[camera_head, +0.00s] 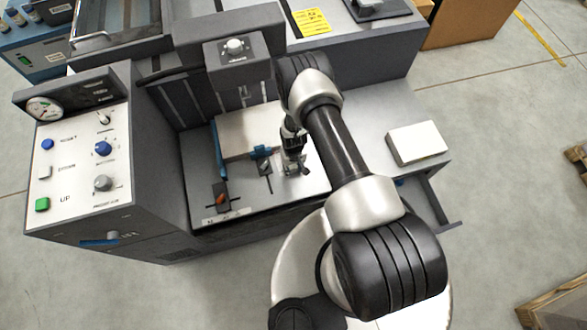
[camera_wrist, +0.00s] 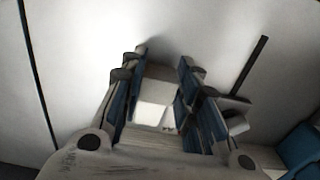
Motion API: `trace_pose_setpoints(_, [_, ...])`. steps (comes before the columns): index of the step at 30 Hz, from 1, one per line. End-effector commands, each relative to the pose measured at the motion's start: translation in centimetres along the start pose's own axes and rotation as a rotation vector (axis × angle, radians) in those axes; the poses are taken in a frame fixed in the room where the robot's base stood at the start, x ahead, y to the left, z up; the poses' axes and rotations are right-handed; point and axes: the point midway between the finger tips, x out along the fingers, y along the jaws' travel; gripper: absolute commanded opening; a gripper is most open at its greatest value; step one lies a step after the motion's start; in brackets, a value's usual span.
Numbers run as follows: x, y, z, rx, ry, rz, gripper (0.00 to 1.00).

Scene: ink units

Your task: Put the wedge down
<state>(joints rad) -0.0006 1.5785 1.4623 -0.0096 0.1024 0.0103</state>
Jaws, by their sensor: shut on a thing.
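My gripper (camera_head: 292,167) is low over the grey machine's bed, just right of the white stack. In the wrist view my gripper (camera_wrist: 160,72) is shut, with a pale grey-white block, the wedge (camera_wrist: 155,95), between its blue-padded fingers. The wedge's lower part is hidden by the fingers and palm, and a soft shadow falls on the pale surface beyond it. I cannot tell whether the wedge touches that surface. In the head view I cannot make out the wedge apart from the fingers.
A white stack (camera_head: 240,133) lies between blue guides (camera_head: 219,148) on the bed (camera_head: 255,195). A slot with a red-orange part is at front left. A control panel (camera_head: 75,160) stands left. A white block (camera_head: 417,143) sits on the right side shelf (camera_head: 399,110).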

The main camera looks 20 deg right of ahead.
Motion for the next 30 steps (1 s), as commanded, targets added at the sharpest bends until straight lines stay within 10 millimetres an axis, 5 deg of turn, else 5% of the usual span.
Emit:
trace_pose_setpoints(12, [0.63,0.0,-0.11,0.0,0.002,0.0,0.05])
trace_pose_setpoints(13, [0.52,0.0,-0.09,0.0,0.002,0.0,0.31])
trace_pose_setpoints(21, [0.45,0.0,-0.1,0.0,0.002,0.0,0.49])
trace_pose_setpoints(30, [0.4,0.0,-0.1,0.0,0.002,0.0,0.49])
